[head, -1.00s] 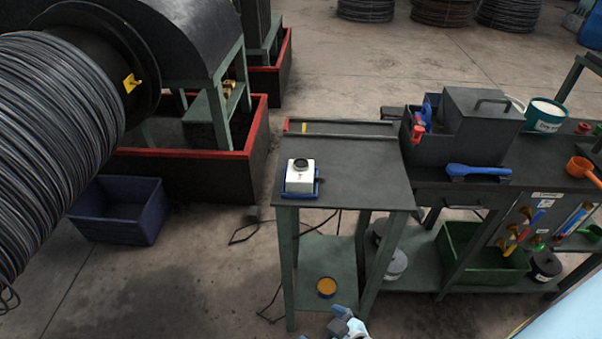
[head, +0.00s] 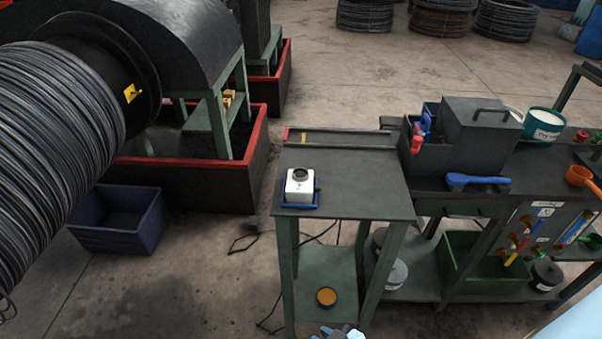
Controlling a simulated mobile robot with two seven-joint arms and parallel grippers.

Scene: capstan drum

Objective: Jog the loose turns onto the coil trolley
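A large drum wound with dark wire (head: 55,140) fills the left side of the head view. Its dark flange (head: 130,75) carries a small yellow tag. Loose wire ends hang at the drum's lower left. A white box with a dark round knob on top (head: 300,186) sits in a blue holder at the front left of a small dark-topped table (head: 350,185). I cannot make out a coil trolley for certain. A small grey and blue piece, which may be part of one of my grippers, shows at the bottom edge; its fingers cannot be made out.
A blue bin (head: 120,220) stands on the floor beside the drum. A red-rimmed trough (head: 200,170) lies behind it. A bench with a dark lidded box (head: 470,125), a blue-handled tool (head: 478,181) and a green crate (head: 480,265) is at right. Wire coils (head: 440,18) stand at the back.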

